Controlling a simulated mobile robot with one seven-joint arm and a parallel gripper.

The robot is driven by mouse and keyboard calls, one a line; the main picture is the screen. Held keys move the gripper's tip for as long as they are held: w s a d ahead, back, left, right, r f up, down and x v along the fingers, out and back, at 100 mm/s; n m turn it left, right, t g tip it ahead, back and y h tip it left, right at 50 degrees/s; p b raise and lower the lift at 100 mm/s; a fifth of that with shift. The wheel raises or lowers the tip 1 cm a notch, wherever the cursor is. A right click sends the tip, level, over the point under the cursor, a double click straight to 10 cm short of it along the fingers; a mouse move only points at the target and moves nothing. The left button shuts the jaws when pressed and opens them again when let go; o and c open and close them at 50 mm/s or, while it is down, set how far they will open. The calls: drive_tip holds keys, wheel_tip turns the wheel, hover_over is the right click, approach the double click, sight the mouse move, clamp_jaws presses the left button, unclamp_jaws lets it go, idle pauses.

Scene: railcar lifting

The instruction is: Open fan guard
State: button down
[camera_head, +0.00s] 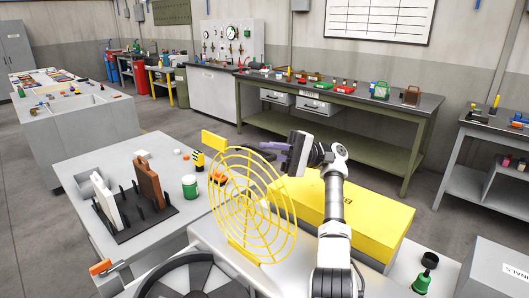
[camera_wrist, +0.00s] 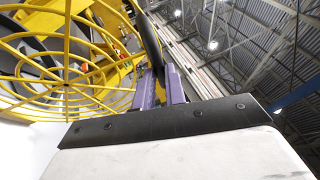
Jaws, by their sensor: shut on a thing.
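The fan guard (camera_head: 252,205) is a round yellow wire grille. It stands steeply raised beside the round grey-and-black fan opening (camera_head: 185,280), at the front edge of the head view. In the wrist view the guard (camera_wrist: 70,70) fills the left side. My gripper (camera_head: 270,150), with purple fingers, is at the guard's upper right rim. In the wrist view my gripper (camera_wrist: 168,75) is shut on a dark curved bar (camera_wrist: 150,38), which looks like part of the guard. Exactly where the bar joins the guard is hard to see.
A yellow box (camera_head: 365,215) lies right behind the guard, under my arm. A green workbench (camera_head: 340,135) stands behind, with open floor between.

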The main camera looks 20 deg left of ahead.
drive_tip(key=shift+w, duration=0.1)
idle(0.3)
drive_tip(key=c, duration=1.5)
unclamp_jaws()
drive_tip(key=shift+o, duration=0.2)
